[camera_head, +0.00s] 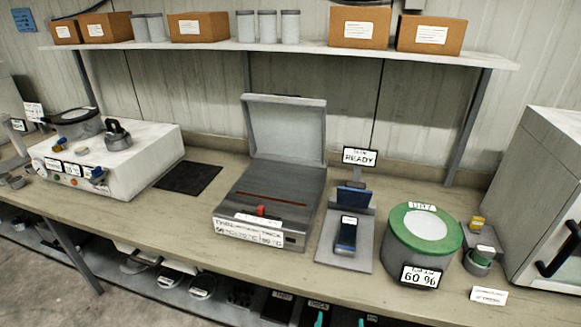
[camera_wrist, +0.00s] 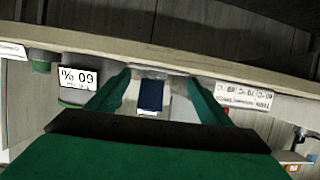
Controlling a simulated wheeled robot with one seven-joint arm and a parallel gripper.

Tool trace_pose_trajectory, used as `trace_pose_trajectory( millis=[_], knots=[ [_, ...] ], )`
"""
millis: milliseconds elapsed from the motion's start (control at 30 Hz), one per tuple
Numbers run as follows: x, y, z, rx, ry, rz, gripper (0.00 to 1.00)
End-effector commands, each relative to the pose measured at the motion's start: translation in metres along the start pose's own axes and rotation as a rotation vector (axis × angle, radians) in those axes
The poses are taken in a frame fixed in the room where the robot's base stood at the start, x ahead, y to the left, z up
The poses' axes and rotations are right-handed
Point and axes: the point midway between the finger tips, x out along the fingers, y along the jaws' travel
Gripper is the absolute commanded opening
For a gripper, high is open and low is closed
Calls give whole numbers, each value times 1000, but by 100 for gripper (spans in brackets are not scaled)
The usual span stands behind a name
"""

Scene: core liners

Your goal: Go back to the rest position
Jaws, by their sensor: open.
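My gripper (camera_wrist: 158,80) shows its two green fingers spread apart in the wrist view, with nothing between their tips. The wrist view is upside down, with the bench's front edge beyond the fingers. In the head view, two small green tips at the bottom edge appear to be my gripper (camera_head: 340,320), low in front of the bench. The rest of my arm is out of view there.
The bench (camera_head: 150,225) holds an open-lidded grey device (camera_head: 265,205), a green-rimmed drum (camera_head: 422,240) marked 60 %, a white box with knobs (camera_head: 110,160) and a white cabinet (camera_head: 535,190). A wall shelf (camera_head: 270,46) carries boxes and cans. Items fill the lower shelf.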

Motion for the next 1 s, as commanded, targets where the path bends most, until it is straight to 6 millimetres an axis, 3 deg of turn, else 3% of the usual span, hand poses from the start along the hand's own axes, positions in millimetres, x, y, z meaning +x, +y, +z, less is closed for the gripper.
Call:
trace_pose_trajectory(
  millis=[200,500,800,1000],
  knots=[
    [-44,-16,49,-27,14,-35,73],
    [-120,-38,96,-49,49,-99,73],
    [-206,-52,120,-52,83,-161,73],
    [-259,-58,123,-46,104,-200,73]
  ],
)
